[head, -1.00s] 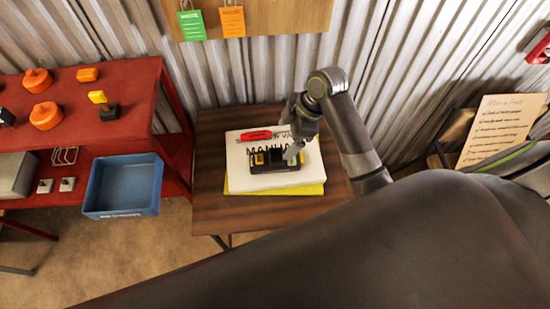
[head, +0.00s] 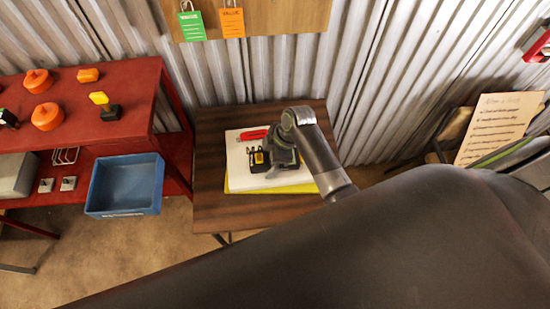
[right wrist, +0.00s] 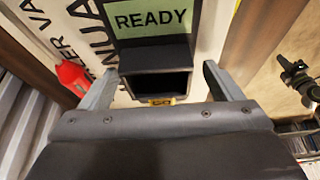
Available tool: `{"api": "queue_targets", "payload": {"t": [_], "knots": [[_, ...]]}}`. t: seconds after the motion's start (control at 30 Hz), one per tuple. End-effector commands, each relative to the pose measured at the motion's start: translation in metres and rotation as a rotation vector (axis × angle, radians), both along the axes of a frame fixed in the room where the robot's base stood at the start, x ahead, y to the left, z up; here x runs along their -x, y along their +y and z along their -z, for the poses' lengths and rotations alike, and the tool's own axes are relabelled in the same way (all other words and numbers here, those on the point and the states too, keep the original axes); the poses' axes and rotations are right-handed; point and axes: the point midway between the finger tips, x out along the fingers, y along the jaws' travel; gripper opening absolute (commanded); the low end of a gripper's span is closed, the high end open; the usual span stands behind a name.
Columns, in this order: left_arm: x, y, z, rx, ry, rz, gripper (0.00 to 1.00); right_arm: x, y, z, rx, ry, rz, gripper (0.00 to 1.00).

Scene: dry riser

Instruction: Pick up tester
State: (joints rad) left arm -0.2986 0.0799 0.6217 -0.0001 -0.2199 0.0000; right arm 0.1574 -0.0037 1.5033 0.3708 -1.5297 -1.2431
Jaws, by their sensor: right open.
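The tester (head: 257,160) is a small black device with a yellow patch, lying on a white manual (head: 236,168) on the wooden table. In the right wrist view the tester (right wrist: 155,55) shows a green screen reading "READY". My right gripper (head: 280,158) is over the tester and hides its right part in the head view. In the right wrist view the two fingers of the gripper (right wrist: 160,75) stand apart, one on each side of the tester. I cannot tell whether they touch it. My left gripper is not in view.
A red tool (head: 253,134) lies on the manual behind the tester. A yellow item (head: 315,188) lies under the manual. The wooden table (head: 215,210) is otherwise clear. A red bench (head: 140,85) with a blue bin (head: 125,212) is at left, and a corrugated wall (head: 255,75) is behind.

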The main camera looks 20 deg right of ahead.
Motion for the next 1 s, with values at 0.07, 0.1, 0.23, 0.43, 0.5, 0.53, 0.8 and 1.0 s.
{"api": "queue_targets", "payload": {"t": [0.07, 0.1, 0.23, 0.43, 0.5, 0.53, 0.8, 1.0], "knots": [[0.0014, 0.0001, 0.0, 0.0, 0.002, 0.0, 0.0, -0.0004, 0.0008, 0.001, 0.0, -0.001, -0.001, 0.85], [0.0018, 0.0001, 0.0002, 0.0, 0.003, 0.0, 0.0, -0.0004, 0.0007, 0.0011, 0.0, -0.001, -0.001, 0.85], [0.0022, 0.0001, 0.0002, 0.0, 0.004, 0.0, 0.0, -0.0005, 0.0006, 0.0009, 0.0, -0.001, -0.001, 0.85], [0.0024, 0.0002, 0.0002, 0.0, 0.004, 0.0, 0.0, -0.0004, 0.0006, 0.0008, 0.0, -0.001, 0.0, 0.59], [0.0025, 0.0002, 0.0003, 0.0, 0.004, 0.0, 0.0, -0.0003, 0.0005, 0.0008, 0.0, -0.001, 0.0, 0.5], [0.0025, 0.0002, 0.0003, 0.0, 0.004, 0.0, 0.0, -0.0003, 0.0005, 0.0008, 0.0, -0.001, 0.0, 0.46], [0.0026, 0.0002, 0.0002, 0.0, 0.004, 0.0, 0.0, -0.0007, 0.0005, 0.0002, -0.001, -0.002, -0.001, 0.29], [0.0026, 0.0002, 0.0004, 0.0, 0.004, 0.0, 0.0, -0.0012, 0.0006, -0.007, 0.0, -0.003, -0.001, 0.29]]}}
